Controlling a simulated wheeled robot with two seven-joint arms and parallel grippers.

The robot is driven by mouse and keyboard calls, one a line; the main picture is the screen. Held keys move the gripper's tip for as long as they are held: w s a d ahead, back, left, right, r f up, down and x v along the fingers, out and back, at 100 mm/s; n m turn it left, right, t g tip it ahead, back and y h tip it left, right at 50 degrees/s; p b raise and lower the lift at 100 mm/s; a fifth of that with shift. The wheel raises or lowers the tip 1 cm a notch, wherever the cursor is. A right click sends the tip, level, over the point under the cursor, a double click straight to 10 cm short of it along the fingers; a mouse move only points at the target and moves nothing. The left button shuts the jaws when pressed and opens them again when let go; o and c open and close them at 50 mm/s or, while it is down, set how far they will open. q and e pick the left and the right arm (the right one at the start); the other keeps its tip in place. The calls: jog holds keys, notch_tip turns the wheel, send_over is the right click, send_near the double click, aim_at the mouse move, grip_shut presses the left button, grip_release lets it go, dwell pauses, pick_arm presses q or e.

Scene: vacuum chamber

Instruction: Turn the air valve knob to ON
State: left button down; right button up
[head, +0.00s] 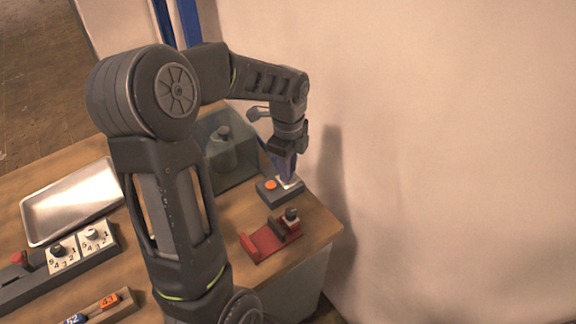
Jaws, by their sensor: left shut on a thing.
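My left gripper (284,166) reaches down at the table's back right corner, its fingers at a small dark grey box (267,195). The box has an orange round part (271,185) and a pale plate (291,183) on top. The fingers are shut on what seems to be the air valve knob over this plate. The fingers cover the knob, so its turn and any ON mark cannot be read. My right gripper is not in view.
A red fixture (264,243) with a black knob sits just in front of the box. A clear chamber (231,150) stands to its left. A metal tray (72,203), a panel with numbered dials (62,255) and a holder with numbered tags (108,301) lie further left. A bare wall rises behind.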

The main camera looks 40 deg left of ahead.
pick_arm(q)
jog(key=shift+m, duration=1.1)
jog(key=c, duration=1.2)
grip_release()
notch_tip(320, 180, up, 8)
jog(key=shift+f+b, duration=0.1)
jog(key=shift+b, duration=0.2)
